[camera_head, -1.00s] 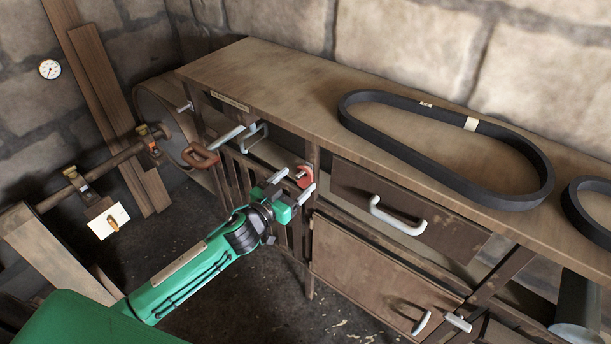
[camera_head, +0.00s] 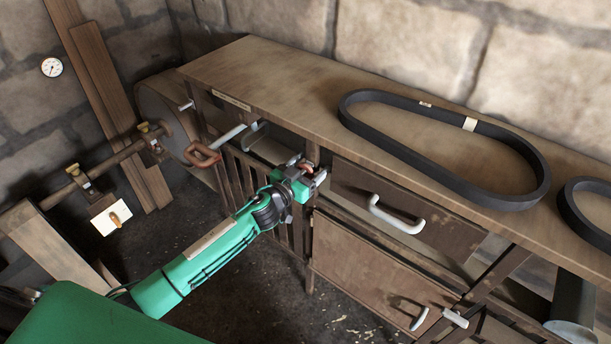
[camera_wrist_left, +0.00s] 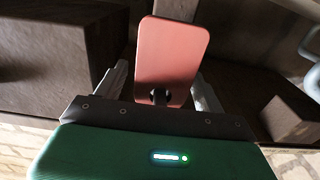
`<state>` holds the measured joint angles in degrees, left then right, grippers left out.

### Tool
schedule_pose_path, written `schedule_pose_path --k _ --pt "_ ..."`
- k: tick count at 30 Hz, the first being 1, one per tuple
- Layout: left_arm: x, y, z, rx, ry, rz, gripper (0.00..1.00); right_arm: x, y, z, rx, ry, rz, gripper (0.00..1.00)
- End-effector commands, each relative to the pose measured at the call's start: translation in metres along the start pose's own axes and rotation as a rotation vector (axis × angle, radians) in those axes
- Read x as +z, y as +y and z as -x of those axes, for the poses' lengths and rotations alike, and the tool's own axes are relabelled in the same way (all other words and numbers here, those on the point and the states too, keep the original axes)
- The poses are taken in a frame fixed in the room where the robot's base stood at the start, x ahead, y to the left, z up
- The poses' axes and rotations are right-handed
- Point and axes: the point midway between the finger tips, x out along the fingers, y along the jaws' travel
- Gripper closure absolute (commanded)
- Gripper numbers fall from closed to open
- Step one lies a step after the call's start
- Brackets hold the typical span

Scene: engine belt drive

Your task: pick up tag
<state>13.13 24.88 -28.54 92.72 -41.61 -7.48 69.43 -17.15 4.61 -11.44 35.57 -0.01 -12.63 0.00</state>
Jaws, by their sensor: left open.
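The red tag (camera_wrist_left: 172,58) is a flat plate with rounded corners and a dark round spot near its lower end in the left wrist view. In the head view only a small bit of the tag (camera_head: 305,167) shows at the cabinet front, with my gripper in front of it. My left gripper (camera_head: 308,170) is open at the tag. In the left wrist view one finger of the gripper (camera_wrist_left: 158,88) is on each side of the tag, with a gap on both sides. My right gripper is not in view.
The wooden workbench (camera_head: 290,82) carries a large black belt (camera_head: 400,150) and part of a second belt (camera_head: 575,215). A drawer handle (camera_head: 395,217) juts out right of my gripper, and a red-brown handle (camera_head: 203,156) is to its left. The floor (camera_head: 255,290) below is mostly clear.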

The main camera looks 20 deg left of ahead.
Motion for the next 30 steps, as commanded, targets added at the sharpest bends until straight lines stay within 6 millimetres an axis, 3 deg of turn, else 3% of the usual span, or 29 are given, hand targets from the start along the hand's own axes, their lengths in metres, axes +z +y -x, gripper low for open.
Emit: schedule_pose_path --k 1,8,24,30 --pt "0.000 0.000 0.000 0.000 0.000 0.000 0.31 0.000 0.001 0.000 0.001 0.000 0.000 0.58" --pt "0.000 0.000 0.000 0.000 0.000 0.000 0.76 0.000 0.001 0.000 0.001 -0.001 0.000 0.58" --pt "-0.006 0.000 0.000 0.001 0.001 0.000 0.77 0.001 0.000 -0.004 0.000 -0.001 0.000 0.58" --pt "-0.003 0.000 0.029 0.001 -0.002 0.001 0.77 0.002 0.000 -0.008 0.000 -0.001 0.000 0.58"
